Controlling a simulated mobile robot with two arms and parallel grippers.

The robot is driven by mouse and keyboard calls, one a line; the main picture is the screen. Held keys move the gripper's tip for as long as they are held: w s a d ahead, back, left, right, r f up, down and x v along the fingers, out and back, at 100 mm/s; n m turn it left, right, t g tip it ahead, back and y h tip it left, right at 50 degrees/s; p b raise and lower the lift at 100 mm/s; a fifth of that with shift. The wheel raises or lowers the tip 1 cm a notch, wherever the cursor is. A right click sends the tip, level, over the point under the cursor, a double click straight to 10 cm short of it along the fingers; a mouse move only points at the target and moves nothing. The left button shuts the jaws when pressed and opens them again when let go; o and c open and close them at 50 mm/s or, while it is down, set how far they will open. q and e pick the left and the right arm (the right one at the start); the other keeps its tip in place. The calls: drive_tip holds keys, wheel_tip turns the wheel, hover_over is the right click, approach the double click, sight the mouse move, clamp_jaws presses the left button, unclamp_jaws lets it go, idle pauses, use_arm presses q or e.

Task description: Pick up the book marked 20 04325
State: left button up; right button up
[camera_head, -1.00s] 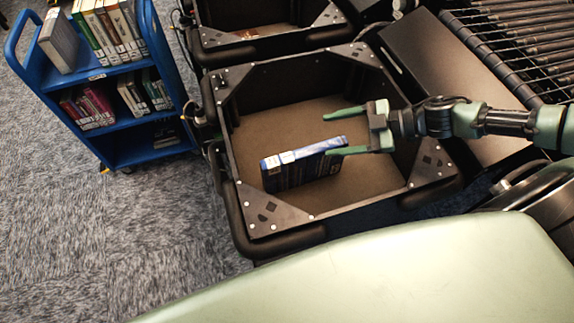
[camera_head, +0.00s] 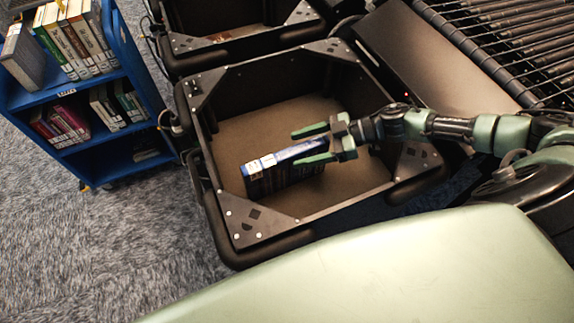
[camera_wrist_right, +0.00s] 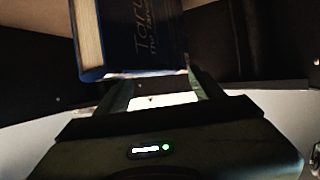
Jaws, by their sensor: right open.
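A blue book (camera_head: 284,172) stands on its edge in the black bin (camera_head: 225,88), with white labels on its upward spine. The number on it is too small to read. My right gripper (camera_head: 310,145) is open over the book's right end, its green fingers pointing left. One finger lies on the far side and the other overlaps the near side in the picture; I cannot tell if they touch it. In the right wrist view the dark blue cover and pale pages of the book (camera_wrist_right: 130,35) show just beyond the open fingers (camera_wrist_right: 160,85). My left gripper is out of view.
A blue cart (camera_head: 118,110) with several books stands at the left on grey carpet. A second black bin (camera_head: 185,45) adjoins at the back, and a roller conveyor (camera_head: 510,45) is at the upper right. The bin's walls surround the book, with bare floor around it.

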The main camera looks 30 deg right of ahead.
drive_tip(key=shift+x, duration=1.2)
drive_tip(key=shift+d, duration=0.1)
clamp_jaws()
idle(0.4)
